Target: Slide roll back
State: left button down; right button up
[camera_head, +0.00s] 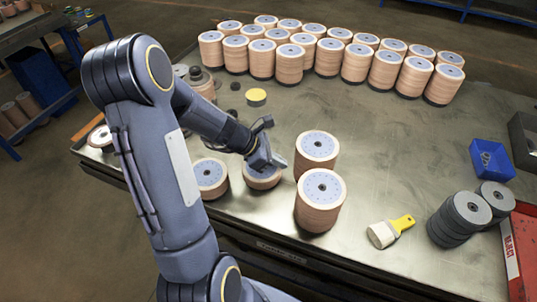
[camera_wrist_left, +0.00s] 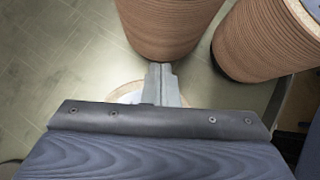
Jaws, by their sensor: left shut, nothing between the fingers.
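My left gripper (camera_head: 278,162) is shut and empty, above a short roll of flap discs (camera_head: 262,182) near the front of the table. A tall tan roll (camera_head: 317,158) with a pale blue top stands just right of its fingertips. Another tall roll (camera_head: 320,211) stands in front of that one, nearer the edge. In the left wrist view the shut fingers (camera_wrist_left: 161,75) point at the side of one tall roll (camera_wrist_left: 170,25), touching or very close; I cannot tell which. The second tall roll (camera_wrist_left: 268,40) is at the right. My right gripper is not in view.
Several rolls (camera_head: 289,66) stand in rows at the back of the metal table (camera_head: 400,150). A low roll (camera_head: 210,186) is at left. A brush (camera_head: 383,234), grey disc stacks (camera_head: 447,224) and a blue bin (camera_head: 491,160) are at right. The table's middle right is clear.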

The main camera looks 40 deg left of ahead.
pick_arm(q)
jog(key=shift+x, duration=1.15)
